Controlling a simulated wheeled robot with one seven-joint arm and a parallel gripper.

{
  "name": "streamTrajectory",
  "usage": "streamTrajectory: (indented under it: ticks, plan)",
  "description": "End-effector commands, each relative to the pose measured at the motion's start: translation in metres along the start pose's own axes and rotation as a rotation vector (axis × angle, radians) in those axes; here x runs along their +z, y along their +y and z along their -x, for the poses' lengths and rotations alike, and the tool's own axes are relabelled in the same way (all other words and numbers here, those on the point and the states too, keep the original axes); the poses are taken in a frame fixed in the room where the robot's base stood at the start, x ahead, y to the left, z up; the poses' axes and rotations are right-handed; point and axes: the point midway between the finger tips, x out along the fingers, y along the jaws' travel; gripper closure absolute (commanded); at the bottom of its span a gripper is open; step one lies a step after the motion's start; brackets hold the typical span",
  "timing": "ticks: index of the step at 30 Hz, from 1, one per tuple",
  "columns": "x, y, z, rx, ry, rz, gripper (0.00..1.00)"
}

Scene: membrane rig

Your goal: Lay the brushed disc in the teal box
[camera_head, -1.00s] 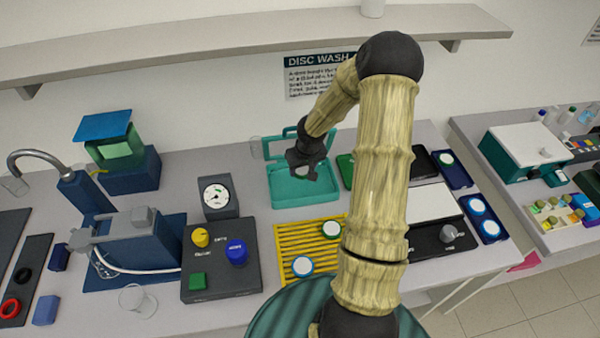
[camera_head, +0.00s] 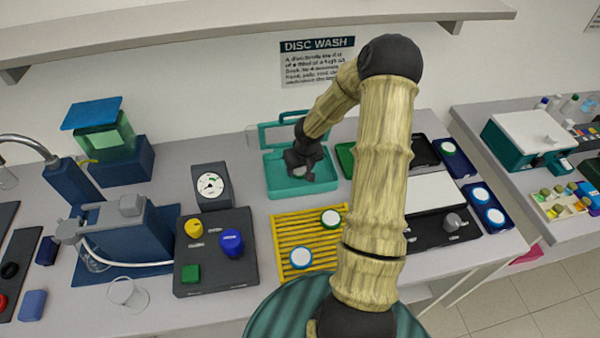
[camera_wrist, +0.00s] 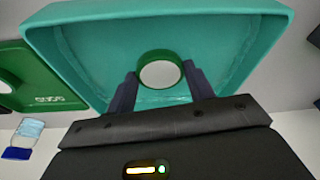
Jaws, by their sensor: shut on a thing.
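The teal box (camera_head: 300,190) stands open at the back of the bench, with its lid raised behind it. My gripper (camera_head: 303,172) is down at the box in the head view. In the wrist view my gripper (camera_wrist: 160,88) is shut on a green-rimmed disc with a pale face (camera_wrist: 160,73), one finger on each side. The disc is within the outline of the teal box (camera_wrist: 75,45), over its floor. I cannot tell whether it touches the floor. In the head view the disc is mostly hidden by my gripper.
A yellow slatted rack (camera_head: 290,235) in front holds a green-rimmed and a blue-rimmed disc. A green tray (camera_wrist: 28,65) lies beside the box. Blue trays (camera_head: 488,208) with discs are at right. A knob panel (camera_head: 215,270) and gauge (camera_head: 211,186) stand left.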

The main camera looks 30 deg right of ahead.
Motion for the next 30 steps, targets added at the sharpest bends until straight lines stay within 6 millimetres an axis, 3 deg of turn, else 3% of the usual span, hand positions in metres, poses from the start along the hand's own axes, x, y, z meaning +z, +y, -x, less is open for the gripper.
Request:
streamTrajectory:
  ticks: [1,17,18,21,30]
  plan:
    - [0.0033,0.0009,-0.0117,0.000,0.000,0.000,0.69]
    - [0.0036,0.0031,-0.0179,0.002,0.001,-0.002,0.69]
    - [0.0034,0.0031,-0.0172,0.002,0.001,-0.002,0.44]
    - [0.0033,0.0031,-0.0167,0.002,0.000,-0.002,0.26]
    - [0.0030,0.0031,-0.0158,0.002,0.000,-0.002,0.26]
